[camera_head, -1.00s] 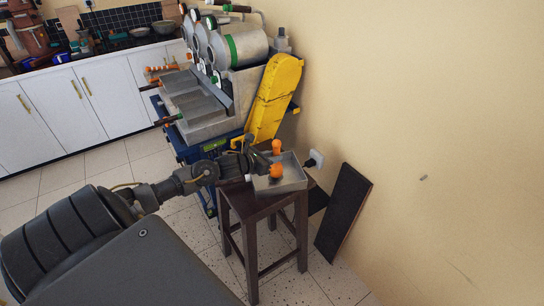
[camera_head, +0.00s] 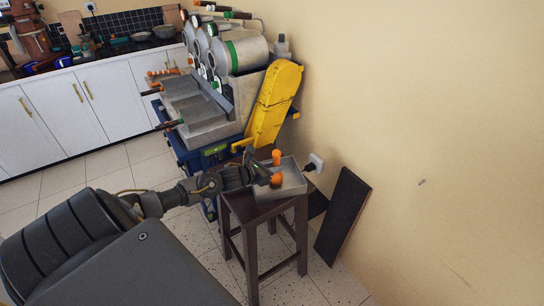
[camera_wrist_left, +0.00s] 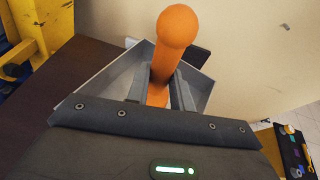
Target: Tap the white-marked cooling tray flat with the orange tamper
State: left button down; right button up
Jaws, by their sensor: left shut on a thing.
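The orange tamper (camera_head: 276,180) is held in my left gripper (camera_head: 262,174), over or inside the grey cooling tray (camera_head: 296,187). In the left wrist view, the tamper's rounded knob (camera_wrist_left: 176,27) rises beyond the fingers, and the left gripper (camera_wrist_left: 162,92) is shut on its shaft. The tray's walls (camera_wrist_left: 112,82) show behind the fingers. The tray sits on a dark wooden stool (camera_head: 258,212). Whether the tamper touches the tray floor I cannot tell. I cannot make out a white mark on the tray. My right gripper is not in view.
A machine with a yellow guard (camera_head: 273,103) and steel drums stands behind the stool. A white wall socket with a black plug (camera_head: 315,163) is right of the tray. A dark board (camera_head: 343,215) leans on the wall. White cabinets (camera_head: 62,112) line the back left.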

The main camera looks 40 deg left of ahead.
pick_arm(q)
jog(key=shift+w+a+r+p, duration=0.1)
jog(key=shift+r+p, duration=0.2)
jog(key=shift+r, duration=0.3)
notch_tip(320, 180, up, 4)
jog(key=shift+f+p, duration=0.1)
jog(key=shift+p, duration=1.1)
